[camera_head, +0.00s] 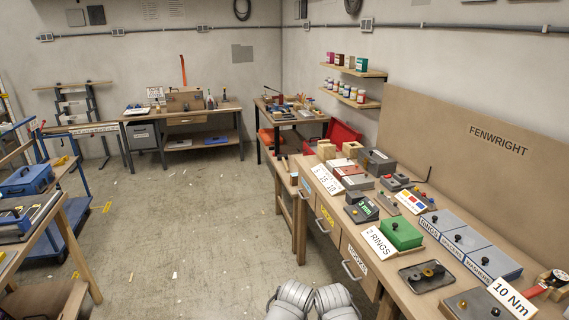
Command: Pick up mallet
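I cannot make out a mallet with certainty. Small tan wooden blocks (325,150) lie at the far end of the long right bench (407,289), but none clearly shows a mallet's head and handle. Small tools on the corner bench (262,104) farther back are too small to tell apart. Two grey rounded parts of my own arms show at the bottom centre, in front of the right bench. Neither of my grippers can be seen.
The right bench carries a green box (400,234), grey lidded bins (466,240), a dark tray (424,276) and label cards. Its drawer handles stick out toward the aisle. A blue cart (65,228) stands left. The concrete floor (190,230) between is mostly clear.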

